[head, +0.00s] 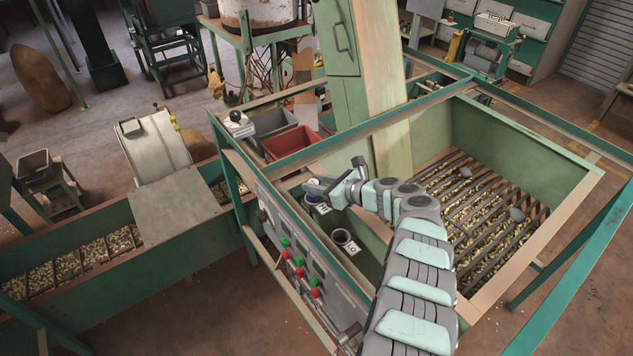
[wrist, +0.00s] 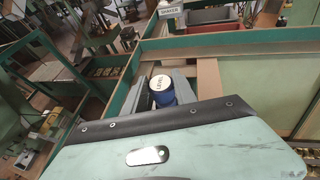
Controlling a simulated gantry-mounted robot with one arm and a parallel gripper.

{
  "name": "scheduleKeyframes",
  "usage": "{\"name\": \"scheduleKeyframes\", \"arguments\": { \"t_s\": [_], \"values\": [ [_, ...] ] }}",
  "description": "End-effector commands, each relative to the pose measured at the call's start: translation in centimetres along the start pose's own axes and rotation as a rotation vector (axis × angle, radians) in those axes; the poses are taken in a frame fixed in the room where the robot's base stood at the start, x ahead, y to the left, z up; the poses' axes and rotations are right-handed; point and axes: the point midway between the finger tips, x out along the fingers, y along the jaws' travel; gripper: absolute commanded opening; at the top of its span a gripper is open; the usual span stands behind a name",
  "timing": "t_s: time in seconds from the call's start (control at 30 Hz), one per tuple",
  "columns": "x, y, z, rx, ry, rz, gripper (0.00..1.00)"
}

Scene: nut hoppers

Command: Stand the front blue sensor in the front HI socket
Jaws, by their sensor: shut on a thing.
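The blue sensor (wrist: 162,91), with a white top marked LEVEL, is held between the fingers of my gripper (wrist: 161,88) in the wrist view. In the head view my gripper (head: 322,186) is shut on it, and the sensor's pale top (head: 312,182) shows at the fingertips. The HI socket, with its white label (head: 323,208), is right at or under the held sensor. I cannot tell whether the sensor is in the socket or just above it. A second dark round socket (head: 343,237) with a white LO label is nearer the camera, clear of my gripper.
A green frame rail (head: 222,140) and a panel with green and red buttons (head: 300,272) border the sockets on the left. A grey bin (head: 270,123) and a red bin (head: 291,142) are behind. The hopper with a bar grate (head: 485,200) over nuts lies right.

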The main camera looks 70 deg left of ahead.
Motion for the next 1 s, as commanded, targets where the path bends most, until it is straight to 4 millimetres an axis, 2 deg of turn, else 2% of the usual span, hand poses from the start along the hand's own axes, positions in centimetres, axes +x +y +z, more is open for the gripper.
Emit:
{"name": "scheduleKeyframes", "arguments": {
  "t_s": [0.9,0.93,1.0],
  "values": [
    [0.4,-0.1,-1.2,0.001,0.0,-0.001,0.0],
    [0.4,-0.1,-1.2,0.001,0.0,-0.001,0.34],
    [0.4,-0.1,-1.1,0.0,0.0,-0.001,0.39]
  ]
}}
